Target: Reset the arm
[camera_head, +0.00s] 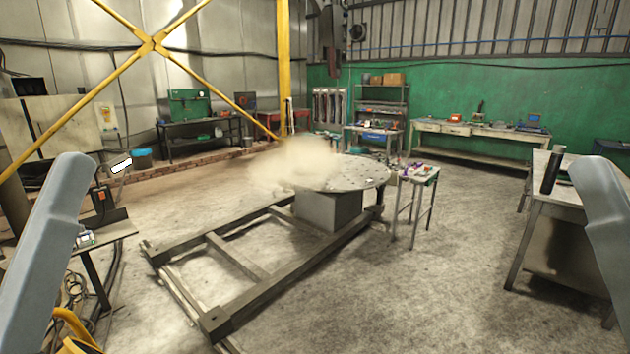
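My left arm (45,255) shows as a grey link at the left edge of the head view. My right arm (602,225) shows as a similar grey link at the right edge. Both links stand raised and far apart, and neither touches anything that I can see. Neither gripper is in the frame, so their fingers and anything in them are hidden from me.
A round table (365,177) on a low metal frame (262,292) stands mid-floor, partly hidden by a pale blur. A small stand (427,177) is beside it. Workbenches stand at left (120,232) and right (562,205).

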